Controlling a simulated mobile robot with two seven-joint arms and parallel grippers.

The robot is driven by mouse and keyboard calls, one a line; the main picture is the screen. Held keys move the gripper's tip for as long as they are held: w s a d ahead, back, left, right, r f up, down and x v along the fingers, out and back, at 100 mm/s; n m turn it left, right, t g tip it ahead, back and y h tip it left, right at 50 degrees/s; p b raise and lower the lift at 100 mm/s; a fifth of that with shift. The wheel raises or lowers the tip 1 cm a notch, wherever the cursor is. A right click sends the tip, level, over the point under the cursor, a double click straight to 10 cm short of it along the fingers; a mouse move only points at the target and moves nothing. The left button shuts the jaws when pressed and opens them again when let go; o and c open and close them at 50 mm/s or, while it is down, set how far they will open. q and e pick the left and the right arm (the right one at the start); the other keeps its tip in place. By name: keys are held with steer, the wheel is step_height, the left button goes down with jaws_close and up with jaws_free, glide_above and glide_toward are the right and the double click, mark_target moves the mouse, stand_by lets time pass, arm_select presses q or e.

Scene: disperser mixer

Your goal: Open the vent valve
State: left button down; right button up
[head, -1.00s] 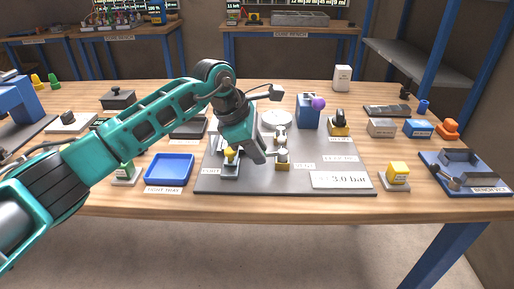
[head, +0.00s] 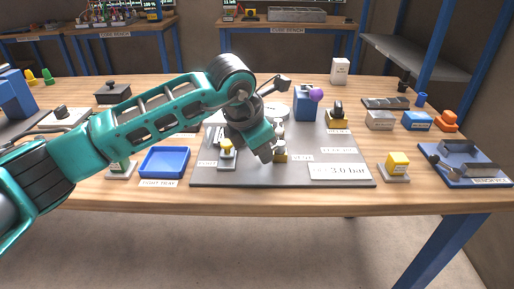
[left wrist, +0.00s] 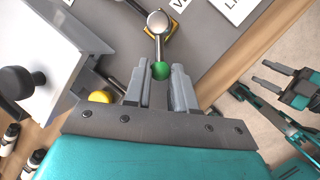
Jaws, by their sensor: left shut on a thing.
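The vent valve (head: 281,154) stands on the grey panel beside the "VENT" label (head: 302,157). In the left wrist view its round metal top (left wrist: 158,21) sits on a yellow base, and a metal lever runs from it to a green ball knob (left wrist: 160,70). My left gripper (head: 265,156) is at the valve's left side in the head view. In the left wrist view its fingers (left wrist: 160,88) are shut on the green knob. My right gripper (left wrist: 273,75) shows at the right of the left wrist view, away from the panel, with its fingers apart and empty.
A yellow-topped port fitting (head: 227,149) stands close left of my left gripper. Behind are a blue box with a purple knob (head: 315,95) and a pale round gauge (head: 275,110). The panel's front right holds a "3.0 bar" display (head: 340,171).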

arm_select(q)
steer(key=n+b, duration=0.1)
steer(key=s+d+n+y, duration=0.1)
steer(key=shift+d+f+n+t+b, duration=0.15)
steer(key=shift+n+t+b, duration=0.15)
steer(key=shift+n+b, duration=0.1)
steer(key=shift+s+d+n+b, duration=0.1)
steer(key=shift+d+n+b, duration=0.15)
steer(key=shift+n, duration=0.25)
steer(key=n+y+b, duration=0.1)
steer(key=d+n+b, duration=0.1)
steer(key=n, duration=0.1)
steer(key=shift+s+d+y, duration=0.25)
steer(key=shift+s+y, duration=0.05)
steer(key=shift+y, duration=0.1)
steer(key=shift+d+r+n+y+b, duration=0.1)
steer(key=shift+d+n+y+b, duration=0.25)
steer(key=shift+n, duration=0.35)
steer(key=shift+d+r+n+y+b, duration=0.1)
steer(key=shift+d+n+y+b, duration=0.2)
steer(key=shift+n, duration=0.4)
arm_select(e)
steer(key=shift+w+a+f, duration=0.1)
steer(key=shift+a+f, duration=0.1)
steer(key=shift+f, duration=1.05)
steer(key=shift+w+a+f, duration=0.1)
steer(key=shift+a+f, duration=0.1)
steer(key=shift+f, duration=1)
